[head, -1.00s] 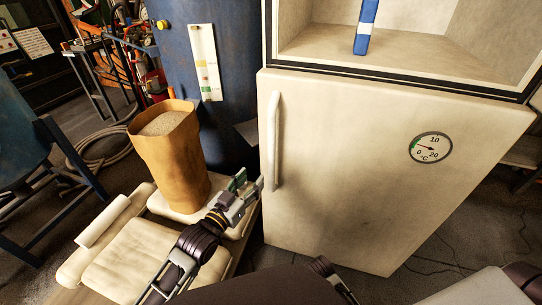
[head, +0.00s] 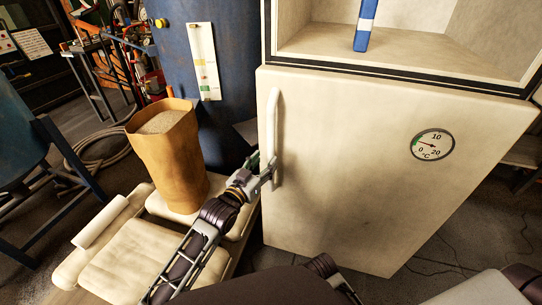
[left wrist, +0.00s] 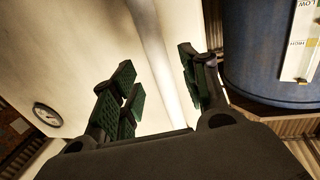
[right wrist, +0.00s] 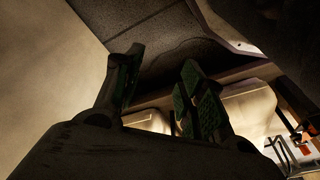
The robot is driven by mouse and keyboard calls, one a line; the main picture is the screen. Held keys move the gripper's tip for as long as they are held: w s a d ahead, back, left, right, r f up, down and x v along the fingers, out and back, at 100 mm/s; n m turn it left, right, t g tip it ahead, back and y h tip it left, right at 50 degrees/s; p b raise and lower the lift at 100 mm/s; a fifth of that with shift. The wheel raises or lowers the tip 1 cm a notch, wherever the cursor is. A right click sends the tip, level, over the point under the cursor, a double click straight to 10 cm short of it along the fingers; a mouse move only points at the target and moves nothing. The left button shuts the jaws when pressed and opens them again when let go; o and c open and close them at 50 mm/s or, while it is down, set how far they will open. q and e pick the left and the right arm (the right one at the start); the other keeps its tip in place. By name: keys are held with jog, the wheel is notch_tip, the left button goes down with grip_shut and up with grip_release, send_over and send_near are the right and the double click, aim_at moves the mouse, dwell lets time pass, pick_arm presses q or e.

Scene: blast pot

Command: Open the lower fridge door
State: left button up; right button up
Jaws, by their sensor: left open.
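The lower fridge door (head: 350,170) is cream, with a long vertical handle (head: 273,110) along its left edge and a round dial. The door appears shut. My left gripper (head: 268,172) is at the lower end of the handle. In the left wrist view the open left gripper (left wrist: 157,75) has its green-padded fingers on either side of the pale handle (left wrist: 158,50), with no clear grip on it. My right gripper (right wrist: 163,85) is open and empty in the right wrist view, low beside a pale surface.
A blue cylinder (head: 225,120) stands left of the fridge. The open upper compartment holds a blue object (head: 365,25). Floor (head: 460,240) shows right of the door.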

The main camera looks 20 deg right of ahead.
aim_at(269, 156)
pick_arm(q)
jog(key=x, duration=0.3)
jog(key=shift+b, duration=0.3)
jog(key=shift+x, duration=1.15)
pick_arm(e)
jog(key=shift+w+a+r, duration=0.1)
jog(key=shift+a+r, duration=0.1)
jog(key=shift+r, duration=0.7)
pick_arm(q)
jog(key=shift+c, duration=0.4)
grip_shut()
pick_arm(e)
jog(key=shift+f, duration=0.15)
